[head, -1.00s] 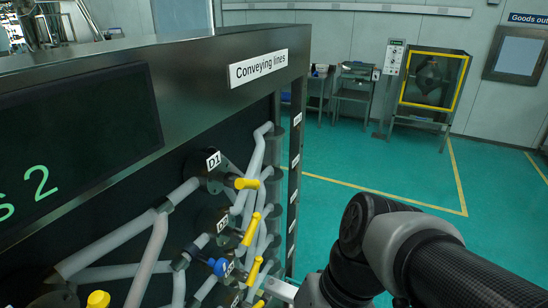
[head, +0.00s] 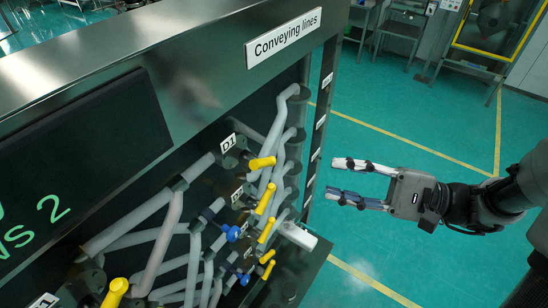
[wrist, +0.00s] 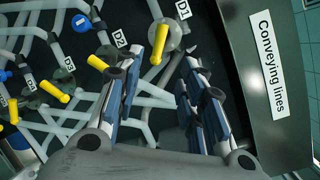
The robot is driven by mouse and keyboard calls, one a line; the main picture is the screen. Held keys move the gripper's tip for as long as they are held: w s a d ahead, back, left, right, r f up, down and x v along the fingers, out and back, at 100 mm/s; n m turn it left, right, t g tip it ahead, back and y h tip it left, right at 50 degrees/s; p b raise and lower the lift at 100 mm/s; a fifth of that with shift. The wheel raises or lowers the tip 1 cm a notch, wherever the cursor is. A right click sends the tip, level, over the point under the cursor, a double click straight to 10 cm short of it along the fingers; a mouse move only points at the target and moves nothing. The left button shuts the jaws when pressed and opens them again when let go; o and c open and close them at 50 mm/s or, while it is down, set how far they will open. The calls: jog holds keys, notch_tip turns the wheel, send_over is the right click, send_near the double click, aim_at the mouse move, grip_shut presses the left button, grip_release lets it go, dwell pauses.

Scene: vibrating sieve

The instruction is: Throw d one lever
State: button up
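The D1 lever (head: 262,163) has a yellow handle on a round grey valve beside the D1 label (head: 228,143), near the upper right of the conveying lines panel. In the head view its handle points right, tilted slightly up. My gripper (head: 332,178) is to the right of it, fingers pointing left toward the panel, open and empty, apart from the lever. Nothing is between the fingers.
Other yellow levers (head: 264,202) and a blue lever (head: 232,233) sit below D1 among grey pipes. The D2 label (wrist: 118,38) is left of D1 in the wrist view. The Conveying lines sign (head: 284,36) is on the cabinet top. Green floor right of the cabinet is clear.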

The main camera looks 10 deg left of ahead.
aim_at(267, 165)
jog(key=a, duration=1.4)
jog(key=shift+w+a+p, duration=0.15)
jog(key=shift+w+p, duration=0.2)
jog(key=shift+w, duration=0.05)
jog(key=shift+c, duration=0.5)
grip_shut()
